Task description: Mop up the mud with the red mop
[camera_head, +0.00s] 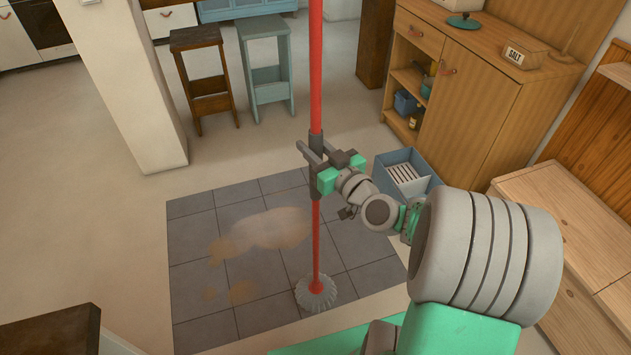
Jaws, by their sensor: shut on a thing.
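The red mop (316,240) stands nearly upright, its long red pole running out of the top of the view. My gripper (314,165) is shut on the dark grip part of the pole. The grey mop head (316,293) is at the front of the grey tile patch (190,238), seemingly on the tiles. The mud (272,230) is a brown smear on the tiles, left of the pole. Smaller mud spots (241,291) lie closer to me, left of the mop head. The mop head appears apart from the mud.
A blue bucket (406,174) with a white slatted insert stands right of the pole, partly behind my arm. A wooden cabinet (468,100) and bench (560,195) line the right. Two stools (203,75) and a white pillar (125,90) stand behind. A dark table corner (50,332) is front left.

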